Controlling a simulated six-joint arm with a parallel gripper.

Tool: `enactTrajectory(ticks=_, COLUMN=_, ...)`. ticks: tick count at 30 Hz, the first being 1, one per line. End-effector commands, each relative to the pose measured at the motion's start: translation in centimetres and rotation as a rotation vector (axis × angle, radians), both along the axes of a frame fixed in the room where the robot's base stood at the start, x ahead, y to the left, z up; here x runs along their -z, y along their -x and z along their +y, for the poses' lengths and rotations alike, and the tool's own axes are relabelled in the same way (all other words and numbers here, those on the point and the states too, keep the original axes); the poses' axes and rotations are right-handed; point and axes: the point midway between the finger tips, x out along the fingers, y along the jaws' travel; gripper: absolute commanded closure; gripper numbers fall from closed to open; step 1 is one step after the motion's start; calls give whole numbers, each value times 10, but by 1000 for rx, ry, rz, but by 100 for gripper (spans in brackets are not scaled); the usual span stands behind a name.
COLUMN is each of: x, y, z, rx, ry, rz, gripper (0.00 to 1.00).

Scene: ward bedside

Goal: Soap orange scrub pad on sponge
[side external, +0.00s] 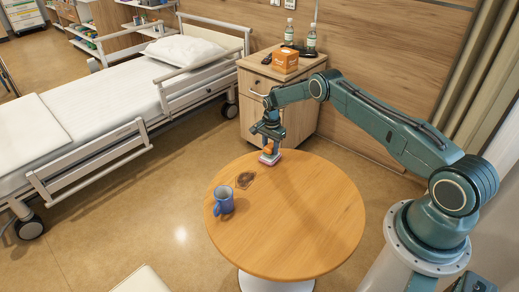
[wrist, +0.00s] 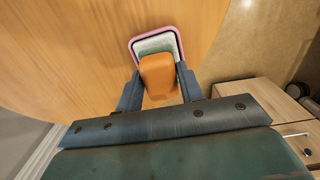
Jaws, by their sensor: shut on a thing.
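My gripper (side external: 268,139) points down over the far edge of the round table. It is shut on the orange scrub pad (side external: 267,148), which also shows between the two fingers in the wrist view (wrist: 158,78). Below the pad is a pale grey-white sponge (wrist: 154,43) in a pink-rimmed dish (wrist: 134,44). The dish shows as a small pale pink block in the side view (side external: 270,158). The pad overlaps the near part of the sponge and hides it. I cannot tell whether the pad touches the sponge.
A brown stain (side external: 245,180) lies on the round wooden table (side external: 300,220), left of the dish. A blue mug (side external: 223,199) stands near the left edge. The table's middle and right are clear. A bedside cabinet (side external: 265,112) with an orange box (side external: 285,60) stands behind.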

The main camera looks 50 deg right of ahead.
Motion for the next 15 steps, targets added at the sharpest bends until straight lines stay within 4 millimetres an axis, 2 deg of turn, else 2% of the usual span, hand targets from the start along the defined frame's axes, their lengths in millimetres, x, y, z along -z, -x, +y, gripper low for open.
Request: enactTrajectory(ticks=15, x=4, y=0, z=0, rx=0, ry=0, rz=0, gripper=81)
